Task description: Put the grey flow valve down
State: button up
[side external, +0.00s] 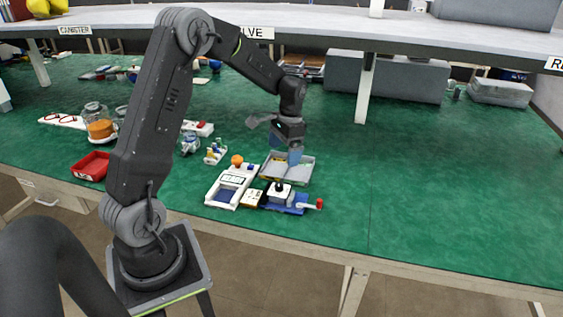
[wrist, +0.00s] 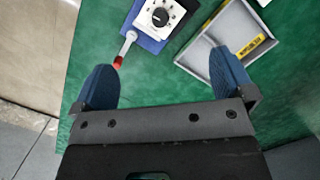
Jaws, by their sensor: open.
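My gripper (side external: 285,160) is open, with its two blue fingers spread above the grey tray area. In the wrist view my gripper (wrist: 161,64) has nothing between its fingers, only green mat below. I cannot pick out a grey flow valve for certain in either view. A blue-based unit (side external: 299,209) with a white box, a black knob and a red-tipped lever stands at the front of the mat. In the wrist view this blue-based unit (wrist: 150,44) lies ahead, its red tip near the left finger. A grey tray (wrist: 196,66) with a yellow label lies beside the right finger.
A white-framed tray (side external: 213,200) stands left of the blue-based unit. A red bin (side external: 91,166) and glass jars (side external: 101,127) are farther left. The green mat (side external: 440,190) is clear to the right. A raised shelf (side external: 320,28) spans the back, with grey blocks (side external: 388,77) beneath.

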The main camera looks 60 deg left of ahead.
jog(key=s+d+r+t, duration=0.3)
jog(key=s+d+r, duration=0.2)
jog(key=d+r, duration=0.25)
jog(key=s+d+r+t, duration=0.2)
jog(key=s+d+r, duration=0.45)
jog(key=d, duration=0.25)
jog(key=s+d+r+t, duration=0.1)
jog(key=s+d+t, duration=0.1)
jog(key=s+d, duration=0.2)
jog(key=s, duration=0.3)
jog(key=shift+s+d+r, duration=0.2)
jog(key=shift+s+d, duration=0.05)
jog(key=shift+d, duration=0.15)
jog(key=shift+c, duration=0.5)
